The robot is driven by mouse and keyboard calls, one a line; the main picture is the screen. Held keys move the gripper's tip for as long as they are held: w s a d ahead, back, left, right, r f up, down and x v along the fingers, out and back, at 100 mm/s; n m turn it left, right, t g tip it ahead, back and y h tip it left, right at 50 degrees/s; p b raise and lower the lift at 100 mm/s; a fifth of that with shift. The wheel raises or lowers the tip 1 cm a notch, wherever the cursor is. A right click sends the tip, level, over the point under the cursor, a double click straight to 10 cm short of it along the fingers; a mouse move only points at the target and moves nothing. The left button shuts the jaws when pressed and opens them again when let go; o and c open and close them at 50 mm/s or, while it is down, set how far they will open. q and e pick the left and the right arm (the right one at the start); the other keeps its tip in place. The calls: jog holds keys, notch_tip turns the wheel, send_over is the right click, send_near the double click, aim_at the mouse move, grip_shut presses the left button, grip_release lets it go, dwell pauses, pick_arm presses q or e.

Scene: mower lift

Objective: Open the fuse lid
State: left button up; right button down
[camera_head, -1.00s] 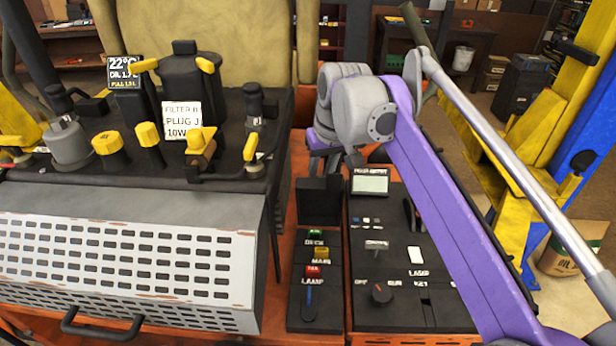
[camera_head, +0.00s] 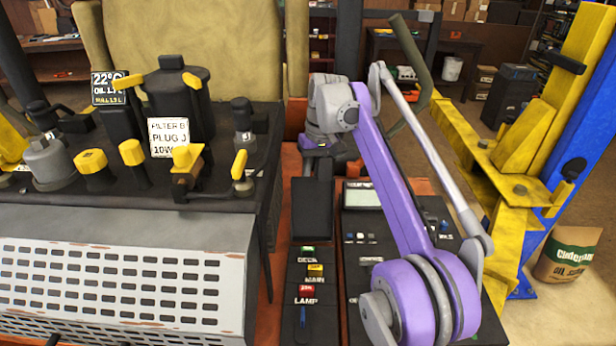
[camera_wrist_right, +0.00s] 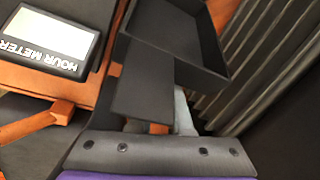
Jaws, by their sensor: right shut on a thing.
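The fuse lid (camera_head: 312,208) is a black panel standing raised at the far end of the narrow fuse box (camera_head: 306,318). Below it the green DECK, yellow MAIN and red LAMP fuses (camera_head: 306,290) are uncovered. My right gripper (camera_head: 318,158) is at the lid's upper end, shut on it; the exact contact is hard to see. In the right wrist view black lid-like panels (camera_wrist_right: 140,85) lie just ahead of the gripper's grey body, and its fingers are mostly hidden. My left gripper is not in view.
The hour meter (camera_head: 361,196) stands right of the fuse box; my right arm covers much of that console. The slotted grey cover (camera_head: 110,285) and yellow-capped engine parts (camera_head: 92,160) are at left. A yellow lift post (camera_head: 555,115) stands at right.

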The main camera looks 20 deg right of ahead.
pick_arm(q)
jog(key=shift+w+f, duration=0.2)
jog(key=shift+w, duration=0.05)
pick_arm(e)
jog(key=shift+d+f, duration=0.3)
jog(key=shift+d, duration=0.05)
jog(key=c, duration=1.3)
grip_release()
jog(key=shift+c, duration=0.2)
jog(key=o, duration=0.7)
jog(key=shift+s+d, duration=0.2)
jog(key=shift+d, duration=0.15)
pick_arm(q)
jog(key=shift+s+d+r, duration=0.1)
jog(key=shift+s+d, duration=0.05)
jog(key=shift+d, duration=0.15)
pick_arm(e)
jog(key=shift+a+r, duration=0.1)
jog(key=shift+w+a, duration=0.1)
jog(key=shift+w, duration=0.05)
